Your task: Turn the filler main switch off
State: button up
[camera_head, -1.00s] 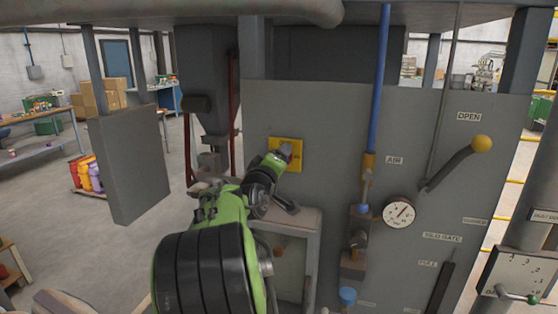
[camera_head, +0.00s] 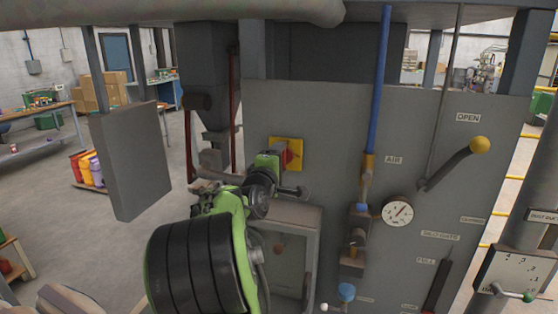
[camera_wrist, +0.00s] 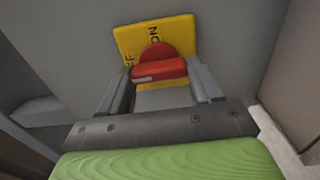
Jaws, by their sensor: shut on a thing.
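The main switch is a red rotary knob (camera_wrist: 158,62) on a yellow plate (camera_wrist: 165,32) with dark ON and OFF lettering, partly covered. In the head view the yellow plate (camera_head: 288,152) is on the grey panel, and the red knob (camera_head: 288,157) shows just beyond my gripper (camera_head: 281,160). In the wrist view my gripper (camera_wrist: 162,88) has one finger on each side of the knob's red grip bar and is shut on it.
A grey box (camera_head: 290,222) projects from the panel below the switch. To the right are a blue pipe (camera_head: 378,90), a round gauge (camera_head: 397,212) and a yellow-knobbed lever (camera_head: 460,162). A grey hanging panel (camera_head: 132,160) is at left.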

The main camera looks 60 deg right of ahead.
jog(key=shift+f, duration=0.1)
jog(key=o, duration=1.1)
jog(key=shift+c, duration=0.2)
jog(key=s+a+b, duration=0.2)
jog(key=a, duration=1.3)
jog(key=shift+s+a+b, duration=0.25)
jog(key=shift+a+b, duration=0.05)
jog(key=shift+b, duration=0.05)
